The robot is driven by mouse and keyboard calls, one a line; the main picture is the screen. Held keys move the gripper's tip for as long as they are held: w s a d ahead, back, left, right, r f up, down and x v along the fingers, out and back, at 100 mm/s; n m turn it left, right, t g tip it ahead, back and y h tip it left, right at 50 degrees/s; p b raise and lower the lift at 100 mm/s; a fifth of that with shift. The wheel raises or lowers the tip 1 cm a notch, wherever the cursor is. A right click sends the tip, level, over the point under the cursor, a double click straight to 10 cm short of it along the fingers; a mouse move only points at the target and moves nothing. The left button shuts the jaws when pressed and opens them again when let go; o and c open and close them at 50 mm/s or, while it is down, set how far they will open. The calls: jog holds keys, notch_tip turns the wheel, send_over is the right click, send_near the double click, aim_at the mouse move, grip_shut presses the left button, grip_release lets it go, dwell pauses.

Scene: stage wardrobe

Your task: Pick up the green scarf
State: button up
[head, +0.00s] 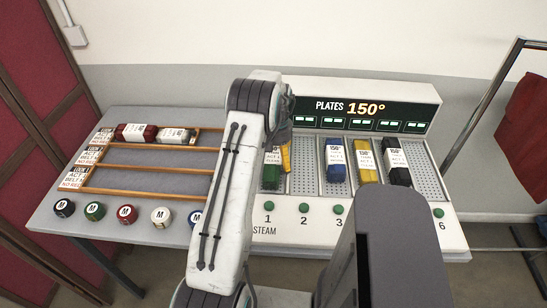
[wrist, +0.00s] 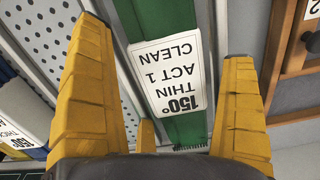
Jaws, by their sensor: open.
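The green scarf (head: 270,176) is rolled or folded and lies in slot 1 of the steam plate unit, partly hidden by my arm. In the wrist view the scarf (wrist: 178,22) runs up the middle, with a white label (wrist: 168,76) reading "150° THIN ACT 1 CLEAN". My gripper (wrist: 164,45) is open, with one yellow finger on each side of the scarf and nothing held. I cannot tell whether the fingers touch it. In the head view my gripper (head: 286,157) shows only in part, over slot 1.
The lit sign (head: 352,107) reads "PLATES 150°". Slot 2 (head: 303,165) is bare. Blue (head: 335,160), yellow (head: 366,163) and black (head: 396,163) scarves lie to the right.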

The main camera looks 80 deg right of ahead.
jog(key=shift+c, duration=0.3)
jog(key=c, duration=1.2)
jog(key=shift+r, duration=0.15)
